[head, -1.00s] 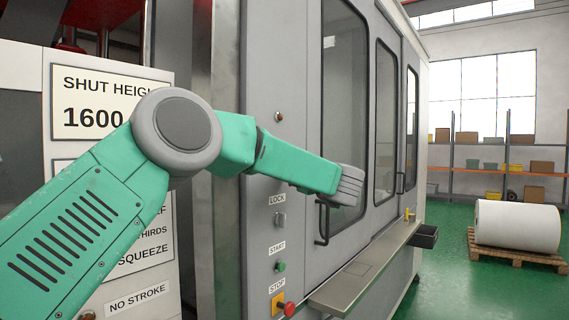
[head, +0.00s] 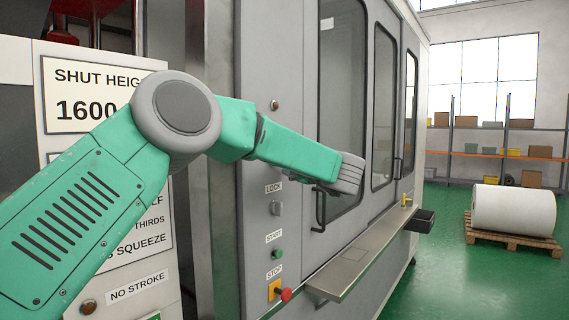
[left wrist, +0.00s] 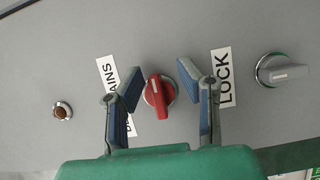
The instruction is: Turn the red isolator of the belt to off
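The red isolator knob (left wrist: 160,91) sits on the grey panel in the left wrist view, its grip bar running roughly up and down the picture. My left gripper (left wrist: 159,72) is open, with one finger on each side of the knob in the picture; no contact shows. A white label (left wrist: 110,72) beside the knob ends in "AINS"; the left finger hides part of it. In the head view, my left forearm hides the isolator and the gripper's fingers. My right gripper is in no view.
A grey LOCK knob (head: 276,208), green START button (head: 277,254) and red STOP button (head: 286,294) line the panel below my forearm. A brass keyhole-like fitting (head: 274,104) is above. A door handle (head: 319,212) and metal ledge (head: 345,268) stick out nearby.

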